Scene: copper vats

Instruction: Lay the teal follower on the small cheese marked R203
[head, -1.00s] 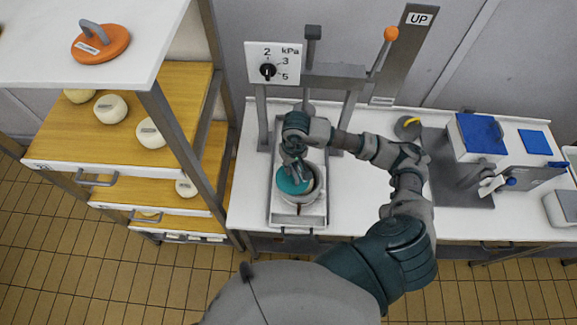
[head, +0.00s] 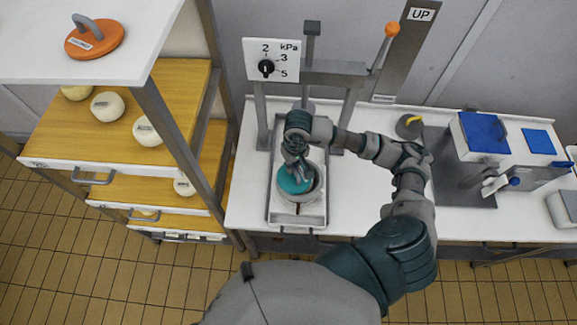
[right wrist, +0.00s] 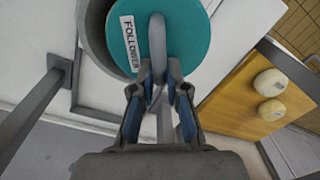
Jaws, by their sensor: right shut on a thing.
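The teal follower (head: 295,180) is a round disc with a grey handle and a "FOLLOWER" label, also seen close up in the right wrist view (right wrist: 188,38). My right gripper (head: 297,165) is shut on its handle; the fingers (right wrist: 158,82) show on either side of the handle in the right wrist view. The follower is at the mouth of a round grey mould (head: 314,197) in a tray (head: 283,219) under the press. I cannot tell whether it touches anything below. Any cheese inside the mould is hidden. My left gripper is not in view.
A press frame with a kPa dial (head: 270,60) and orange-knobbed lever (head: 391,29) stands behind the tray. A rack with pale cheeses (head: 107,105) and an orange disc (head: 95,38) is at left. Blue-topped equipment (head: 482,135) stands at right.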

